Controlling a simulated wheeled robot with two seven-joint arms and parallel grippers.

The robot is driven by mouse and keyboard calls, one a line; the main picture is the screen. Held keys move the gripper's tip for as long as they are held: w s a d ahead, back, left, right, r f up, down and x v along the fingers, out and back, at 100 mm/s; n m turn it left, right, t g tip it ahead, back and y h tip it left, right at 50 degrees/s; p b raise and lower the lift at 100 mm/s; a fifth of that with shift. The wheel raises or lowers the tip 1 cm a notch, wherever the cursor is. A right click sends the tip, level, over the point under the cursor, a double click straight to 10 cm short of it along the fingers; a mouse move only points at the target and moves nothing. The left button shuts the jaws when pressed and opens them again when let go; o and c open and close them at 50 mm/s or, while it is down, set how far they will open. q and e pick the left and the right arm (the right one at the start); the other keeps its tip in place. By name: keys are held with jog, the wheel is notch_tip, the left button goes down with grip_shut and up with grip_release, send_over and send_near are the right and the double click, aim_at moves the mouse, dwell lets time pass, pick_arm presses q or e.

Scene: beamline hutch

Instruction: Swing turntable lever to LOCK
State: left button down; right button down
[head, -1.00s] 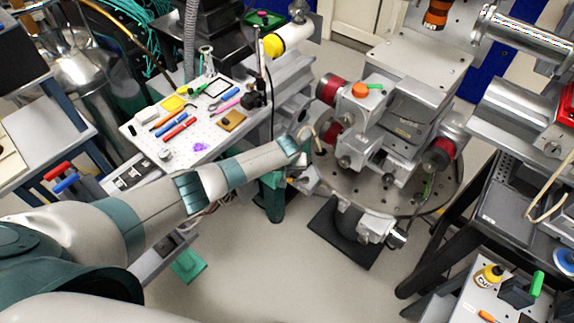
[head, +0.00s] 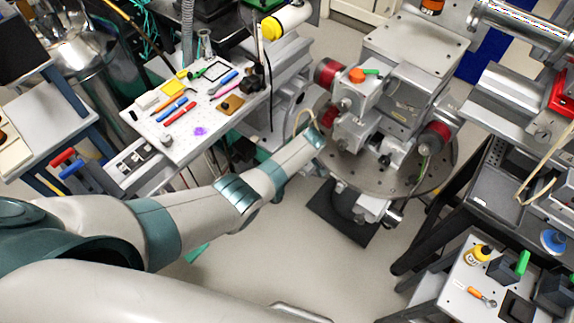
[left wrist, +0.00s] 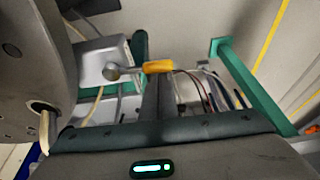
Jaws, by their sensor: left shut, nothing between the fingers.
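The turntable (head: 432,178) is a round, drilled metal plate under a stacked silver stage, right of centre in the head view. In the left wrist view, a lever with a yellow-orange handle (left wrist: 158,67) and a grey ball end (left wrist: 112,72) lies across the picture. My left gripper (left wrist: 157,80) is shut and empty, its dark fingertips right at the handle; I cannot tell whether they touch it. In the head view my left forearm reaches to the turntable's left edge, and its fingers and the lever are hidden there. No LOCK marking is legible. My right gripper is out of view.
A white perforated board (head: 215,125) with tools stands left of the turntable. A dark base plate (head: 340,225) lies on the floor below it. The floor between is clear.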

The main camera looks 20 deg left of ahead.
pick_arm(q)
jog(key=shift+s+d+n, duration=0.1)
jog(key=shift+d+n, duration=0.1)
jog(key=shift+n, duration=0.2)
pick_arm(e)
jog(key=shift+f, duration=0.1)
